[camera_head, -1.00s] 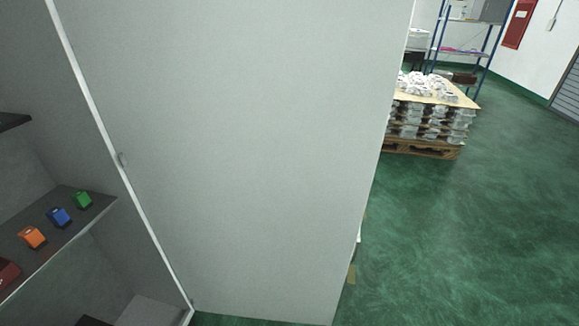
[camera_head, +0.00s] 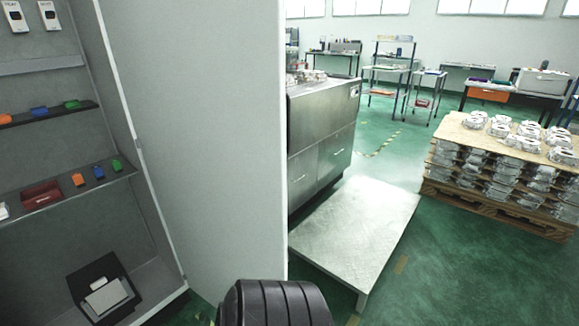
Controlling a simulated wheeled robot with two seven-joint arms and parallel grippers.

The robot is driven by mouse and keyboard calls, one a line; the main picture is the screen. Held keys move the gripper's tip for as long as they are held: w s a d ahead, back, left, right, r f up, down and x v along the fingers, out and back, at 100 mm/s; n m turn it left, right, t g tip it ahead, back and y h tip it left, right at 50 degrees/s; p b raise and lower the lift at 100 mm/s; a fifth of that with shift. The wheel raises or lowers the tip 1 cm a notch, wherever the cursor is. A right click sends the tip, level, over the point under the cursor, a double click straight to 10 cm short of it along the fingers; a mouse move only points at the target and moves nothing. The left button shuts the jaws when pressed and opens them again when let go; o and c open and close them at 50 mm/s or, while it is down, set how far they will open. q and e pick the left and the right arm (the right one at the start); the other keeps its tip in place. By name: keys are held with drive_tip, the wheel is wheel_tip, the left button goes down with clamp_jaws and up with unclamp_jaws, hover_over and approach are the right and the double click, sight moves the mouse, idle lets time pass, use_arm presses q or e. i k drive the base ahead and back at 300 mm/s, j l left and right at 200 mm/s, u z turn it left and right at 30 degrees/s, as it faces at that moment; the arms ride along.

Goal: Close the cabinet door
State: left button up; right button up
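The cabinet door (camera_head: 200,130) is a tall light-grey panel standing open, hinged along the right side of the grey cabinet (camera_head: 35,95). The cabinet's inside is exposed on the left, with shelves holding small orange, blue and green items. A dark ribbed part of my own body (camera_head: 275,303) shows at the bottom, in front of the door's lower right edge. Neither of my grippers is in view, and the door's lower end is partly hidden.
A metal platform (camera_head: 360,228) lies on the green floor right of the door, beside a steel machine (camera_head: 322,135). A wooden pallet (camera_head: 490,204) stacked with castings stands at the right. Workbenches line the back. Green floor is open at the lower right.

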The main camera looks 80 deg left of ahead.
sight(203, 82)
drive_tip(key=i+u, duration=0.35)
drive_tip(key=i+l+u, duration=0.1)
drive_tip(key=i+u, duration=0.15)
drive_tip(key=u, duration=0.15)
drive_tip(key=i+l+u, duration=0.2)
drive_tip(key=u, duration=0.15)
drive_tip(key=i+u, duration=0.15)
drive_tip(key=u, duration=0.3)
drive_tip(key=i+j+u, duration=0.1)
drive_tip(key=u, duration=0.35)
drive_tip(key=i+u, duration=0.15)
drive_tip(key=u, duration=0.3)
drive_tip(key=i+l+u, duration=0.1)
drive_tip(key=u, duration=0.35)
drive_tip(key=i+l+u, duration=0.1)
drive_tip(key=u, duration=0.35)
drive_tip(key=i+l+u, duration=0.15)
drive_tip(key=u, duration=0.3)
drive_tip(key=l+u, duration=0.2)
drive_tip(key=u, duration=0.2)
drive_tip(key=i+l+u, duration=0.3)
drive_tip(key=l+u, duration=0.2)
drive_tip(key=u, duration=0.15)
drive_tip(key=i+l, duration=0.05)
